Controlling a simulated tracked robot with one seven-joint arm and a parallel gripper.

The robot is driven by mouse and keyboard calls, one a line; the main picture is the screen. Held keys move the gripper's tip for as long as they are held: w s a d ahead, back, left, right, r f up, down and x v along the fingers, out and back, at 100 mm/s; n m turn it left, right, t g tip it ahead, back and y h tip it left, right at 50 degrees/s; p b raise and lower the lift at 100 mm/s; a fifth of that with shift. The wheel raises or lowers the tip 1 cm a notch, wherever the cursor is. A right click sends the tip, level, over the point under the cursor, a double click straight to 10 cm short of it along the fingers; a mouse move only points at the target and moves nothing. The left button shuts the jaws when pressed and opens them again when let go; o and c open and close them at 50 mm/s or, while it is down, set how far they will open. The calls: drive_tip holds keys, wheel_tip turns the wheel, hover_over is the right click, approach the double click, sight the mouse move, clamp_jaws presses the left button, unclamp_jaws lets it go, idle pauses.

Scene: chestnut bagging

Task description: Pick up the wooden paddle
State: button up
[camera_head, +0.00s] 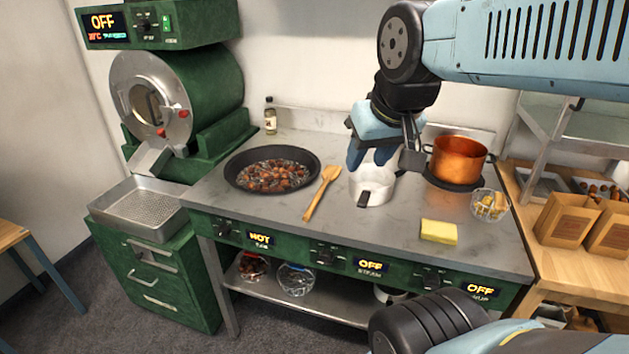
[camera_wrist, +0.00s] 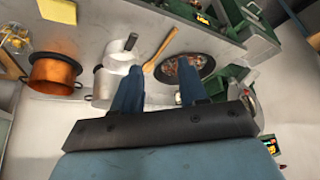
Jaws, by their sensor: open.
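The wooden paddle (camera_head: 321,192) lies on the steel worktop between the black pan and the white pot, its wide end toward the back and its handle toward the front. In the wrist view the paddle (camera_wrist: 160,49) shows beyond and between my two fingertips. My gripper (camera_head: 364,157) is above the worktop, over the white pot and to the right of the paddle, fingers pointing down. In the wrist view my gripper (camera_wrist: 158,68) has its blue fingers spread with nothing between them.
A black pan (camera_head: 236,181) of chestnuts sits left of the paddle. The white pot (camera_head: 372,192) is to its right, partly behind my gripper. A copper pot (camera_head: 457,162), a glass bowl (camera_head: 489,205) and a yellow sponge (camera_head: 438,232) are farther right. The front middle worktop is clear.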

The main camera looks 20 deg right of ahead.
drive_tip(key=shift+o, duration=0.2)
drive_tip(key=shift+o, duration=0.8)
drive_tip(key=shift+w, duration=0.1)
drive_tip(key=m+g+h, duration=0.2)
drive_tip(key=m+h, duration=0.1)
drive_tip(key=m, duration=0.4)
hover_over(315, 198)
drive_tip(key=s+a, duration=0.3)
drive_tip(key=s, duration=0.2)
wheel_tip(315, 198, down, 16)
drive_tip(key=shift+w+a+x, duration=0.1)
drive_tip(key=shift+a+x, duration=0.05)
drive_tip(key=shift+x, duration=3.15)
drive_tip(key=shift+w+a+x, duration=0.1)
drive_tip(key=shift+a+x, duration=0.05)
drive_tip(key=shift+x, duration=3.2)
clamp_jaws()
